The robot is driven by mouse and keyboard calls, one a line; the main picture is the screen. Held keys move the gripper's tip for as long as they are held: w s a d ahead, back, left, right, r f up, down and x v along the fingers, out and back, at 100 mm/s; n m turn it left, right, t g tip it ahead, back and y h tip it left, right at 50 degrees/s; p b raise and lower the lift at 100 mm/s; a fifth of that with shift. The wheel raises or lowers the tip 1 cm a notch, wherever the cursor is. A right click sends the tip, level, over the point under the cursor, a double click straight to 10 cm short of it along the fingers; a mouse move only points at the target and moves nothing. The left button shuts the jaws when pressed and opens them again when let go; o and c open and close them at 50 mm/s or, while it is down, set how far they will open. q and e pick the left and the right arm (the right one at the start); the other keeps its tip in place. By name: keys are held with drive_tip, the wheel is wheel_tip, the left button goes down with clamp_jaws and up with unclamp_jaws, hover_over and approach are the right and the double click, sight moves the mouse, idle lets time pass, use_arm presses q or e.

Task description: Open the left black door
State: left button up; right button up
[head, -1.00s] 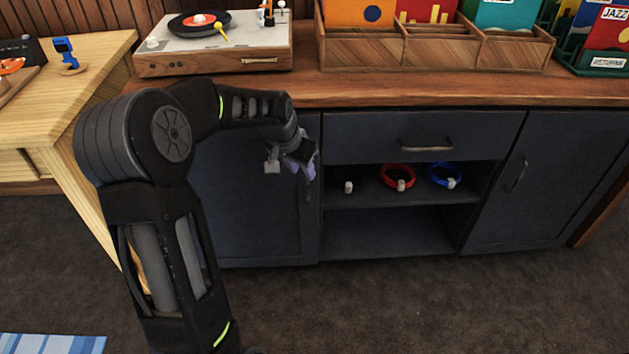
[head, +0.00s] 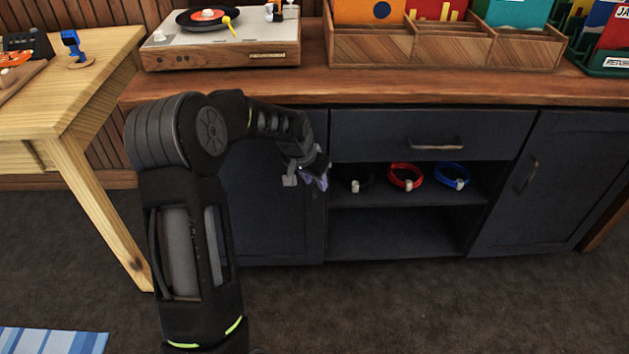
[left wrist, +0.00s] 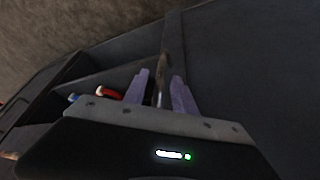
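The left black door (head: 268,215) is the dark panel at the left of the cabinet; my left arm covers much of it. It looks closed in the head view. My left gripper (head: 320,181) is at the door's right edge, pointing at the cabinet front. In the left wrist view, the purple fingers of the left gripper (left wrist: 161,92) are apart, with the metal door handle (left wrist: 163,68) seen between them. I cannot tell whether they touch it. The door's dark face (left wrist: 240,55) fills the right of that view. My right gripper is not in view.
Right of the door are a drawer (head: 375,140) and an open shelf (head: 385,200) with black, red and blue ring-shaped items. A right door (head: 550,190) stands beyond. A turntable (head: 220,50) is on top. A wooden table (head: 80,160) stands left; the front floor is clear.

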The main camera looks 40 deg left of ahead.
use_arm(q)
clamp_jaws()
idle(0.3)
idle(1.1)
